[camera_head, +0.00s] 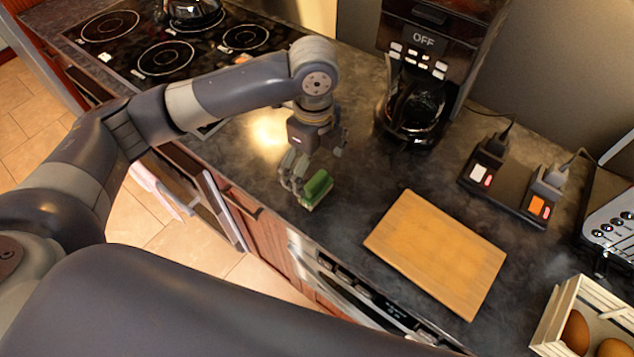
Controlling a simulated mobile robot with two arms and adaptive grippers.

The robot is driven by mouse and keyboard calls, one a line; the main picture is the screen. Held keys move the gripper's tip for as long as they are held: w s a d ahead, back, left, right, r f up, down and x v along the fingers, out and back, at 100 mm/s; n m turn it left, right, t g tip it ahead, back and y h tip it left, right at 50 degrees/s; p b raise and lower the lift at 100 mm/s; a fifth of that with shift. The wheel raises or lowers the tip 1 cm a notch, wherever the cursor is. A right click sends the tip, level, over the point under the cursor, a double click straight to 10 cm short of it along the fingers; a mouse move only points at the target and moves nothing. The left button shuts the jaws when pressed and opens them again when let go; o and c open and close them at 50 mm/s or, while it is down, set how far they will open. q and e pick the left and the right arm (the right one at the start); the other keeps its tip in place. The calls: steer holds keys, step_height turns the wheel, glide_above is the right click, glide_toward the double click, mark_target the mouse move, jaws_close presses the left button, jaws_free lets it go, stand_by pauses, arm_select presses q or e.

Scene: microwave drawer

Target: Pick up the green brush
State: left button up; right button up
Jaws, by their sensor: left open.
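The green brush (316,188) lies on the dark countertop, left of the cutting board. My left gripper (308,172) is right at the brush, with its fingers pointing down from above. It is open. One finger shows on the brush's left side; the other side of the grip is partly hidden by the hand. I cannot tell whether the fingers touch the brush. My right gripper is not in the picture.
A wooden cutting board (437,252) lies to the right of the brush. A coffee maker (428,62) with a glass pot stands behind. A black power strip (511,190), an egg crate (561,311) and a stovetop (165,58) are further off. The counter's front edge is close to the brush.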

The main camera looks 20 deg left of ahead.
mark_target(314, 178)
arm_select(q)
step_height(314, 178, down, 2)
steer(key=shift+s+f, duration=0.1)
steer(key=shift+w+a+f+p, duration=0.1)
steer(key=shift+w+f+p, duration=0.1)
steer(key=shift+f+p, duration=0.35)
step_height(314, 178, down, 4)
steer(key=shift+r+p, duration=0.15)
steer(key=shift+p, duration=0.4)
steer(key=shift+w+a+f, duration=0.1)
steer(key=shift+f, duration=0.3)
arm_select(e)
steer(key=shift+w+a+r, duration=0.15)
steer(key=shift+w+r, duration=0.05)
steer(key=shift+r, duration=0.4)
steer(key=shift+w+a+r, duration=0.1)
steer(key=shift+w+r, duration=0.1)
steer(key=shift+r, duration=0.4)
arm_select(q)
steer(key=shift+c, duration=0.3)
steer(key=c, duration=0.9)
steer(key=shift+c, duration=1)
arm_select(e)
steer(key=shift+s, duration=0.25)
